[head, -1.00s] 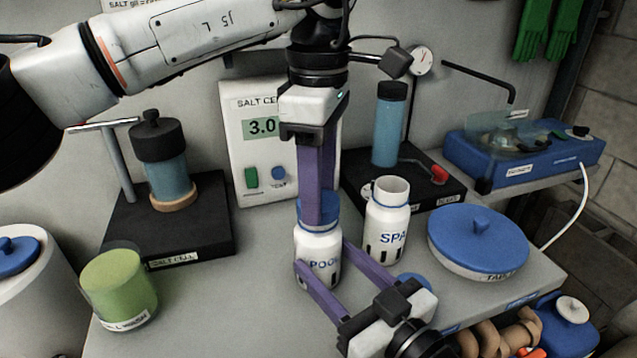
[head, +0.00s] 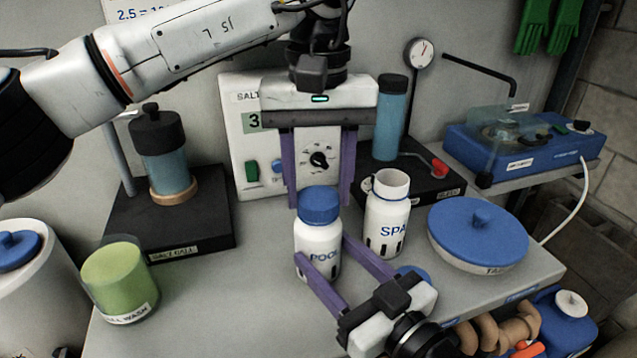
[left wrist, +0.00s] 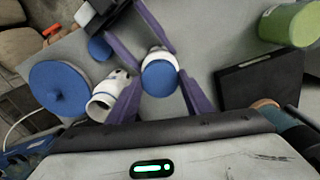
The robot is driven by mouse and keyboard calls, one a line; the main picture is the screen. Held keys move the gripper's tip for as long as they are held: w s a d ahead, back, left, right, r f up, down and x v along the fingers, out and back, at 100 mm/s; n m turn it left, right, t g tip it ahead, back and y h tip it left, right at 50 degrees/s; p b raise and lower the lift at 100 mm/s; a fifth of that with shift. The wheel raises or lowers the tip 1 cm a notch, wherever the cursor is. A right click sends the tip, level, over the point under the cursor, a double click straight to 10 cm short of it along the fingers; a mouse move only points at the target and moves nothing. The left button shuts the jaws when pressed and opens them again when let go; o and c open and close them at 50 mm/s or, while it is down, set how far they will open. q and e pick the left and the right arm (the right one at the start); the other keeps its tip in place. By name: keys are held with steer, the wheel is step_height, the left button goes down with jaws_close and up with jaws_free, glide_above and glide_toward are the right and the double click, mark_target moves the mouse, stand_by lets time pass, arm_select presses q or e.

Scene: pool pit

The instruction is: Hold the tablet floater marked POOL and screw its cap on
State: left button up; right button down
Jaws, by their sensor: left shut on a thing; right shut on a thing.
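The white tablet floater marked POOL (head: 317,246) stands upright on the bench. Its blue cap (head: 320,207) sits on top of its neck; whether the threads have engaged cannot be seen. My left gripper (head: 320,200) comes down from above, shut on the cap with one finger on each side. The left wrist view shows the cap (left wrist: 159,77) between the two purple fingertips. My right gripper (head: 323,256) comes in from the lower right, shut on the POOL floater's body.
An open white SPA bottle (head: 387,222) stands close right of POOL. A small blue disc (head: 414,273) lies behind my right gripper. A blue-lidded tub (head: 478,236) is at right, a green cup (head: 120,284) at left. The salt meter (head: 240,150) stands behind.

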arm_select(q)
steer(key=m, duration=0.4)
steer(key=shift+m, duration=0.4)
steer(key=m, duration=0.4)
steer(key=shift+m, duration=0.3)
steer(key=o, duration=1)
steer(key=shift+r, duration=2.25)
steer(key=shift+c, duration=0.4)
